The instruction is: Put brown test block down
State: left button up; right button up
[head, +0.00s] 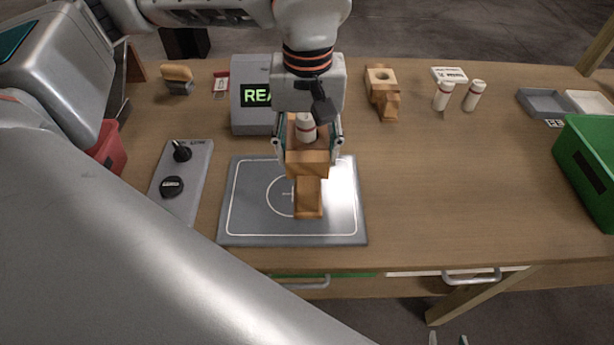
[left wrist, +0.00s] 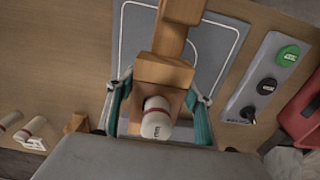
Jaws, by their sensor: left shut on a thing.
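The brown test block (head: 308,165) is a stepped wooden piece with a white, red-banded vial (head: 306,128) in its top. My left gripper (head: 308,140) is shut on the block, one finger on each side. The block is over the grey pad (head: 245,225) with its white outline and centre mark; whether it touches the pad is unclear. In the left wrist view, the block (left wrist: 165,68) is between the teal-padded fingers, and the vial (left wrist: 157,118) shows close up. Only the fingertips of my right gripper (head: 448,340) show, apart, at the bottom edge.
A display box (head: 252,118) stands behind the pad and a knob panel (head: 182,182) lies left of it. Another wooden block (head: 382,90), two vials (head: 458,97), trays (head: 545,103) and a green bin (head: 590,165) are to the right. The table's middle right is clear.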

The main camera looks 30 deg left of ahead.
aim_at(307, 147)
pick_arm(q)
notch_tip(307, 147, down, 8)
jog(key=shift+f, duration=0.1)
dwell(0.4)
jog(key=shift+b, duration=0.3)
jog(key=o, duration=1.4)
jog(key=shift+f, duration=0.1)
notch_tip(307, 147, up, 12)
jog(key=shift+r+p, duration=0.15)
jog(key=shift+p, duration=0.35)
